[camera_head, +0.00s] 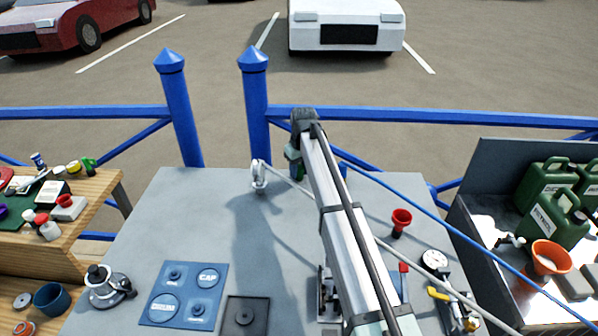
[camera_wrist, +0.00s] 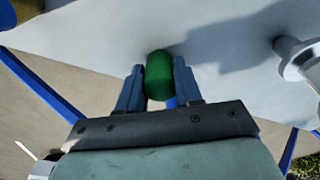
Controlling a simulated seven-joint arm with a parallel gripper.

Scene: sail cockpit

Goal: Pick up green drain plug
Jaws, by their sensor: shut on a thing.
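The green drain plug (camera_wrist: 158,76) shows in the wrist view as a rounded green body. My gripper (camera_wrist: 158,84) is shut on it, with one blue-grey finger on each side. In the head view my gripper (camera_head: 296,165) is at the far end of the arm, near the back edge of the grey table. There the arm hides most of the gripper, and only a little green shows beside it. I cannot tell whether the plug touches the table.
A white fitting (camera_head: 259,176) with a rope stands left of my gripper. A red funnel (camera_head: 401,221) and a dial gauge (camera_head: 434,261) are on the right. A blue tray (camera_head: 187,292) lies front left. Blue rails (camera_head: 420,117) run behind the table.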

